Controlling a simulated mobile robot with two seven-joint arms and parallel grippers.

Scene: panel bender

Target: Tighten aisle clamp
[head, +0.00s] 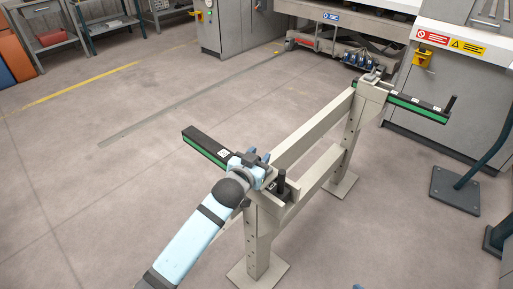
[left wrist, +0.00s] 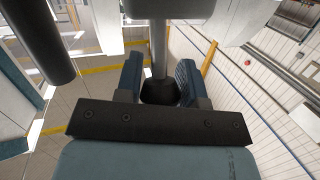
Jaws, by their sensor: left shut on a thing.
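The near clamp sits at the near end of the beige stand (head: 312,130), mostly hidden behind my left gripper. My left gripper (head: 264,168) is at that end of the stand. In the left wrist view its two blue fingers (left wrist: 160,82) are shut around a dark, rounded handle end (left wrist: 160,93) on a grey rod (left wrist: 159,50). The far clamp, with a grey top (head: 374,75), sits at the stand's far end. I cannot tell from these views how tight the near clamp is. My right gripper is not in view.
A black and green arm (head: 205,146) juts left from the near end, with a black post (head: 282,184) to the right. Another black and green arm (head: 416,107) juts right at the far end. A grey machine (head: 460,95) stands behind. Floor to the left is clear.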

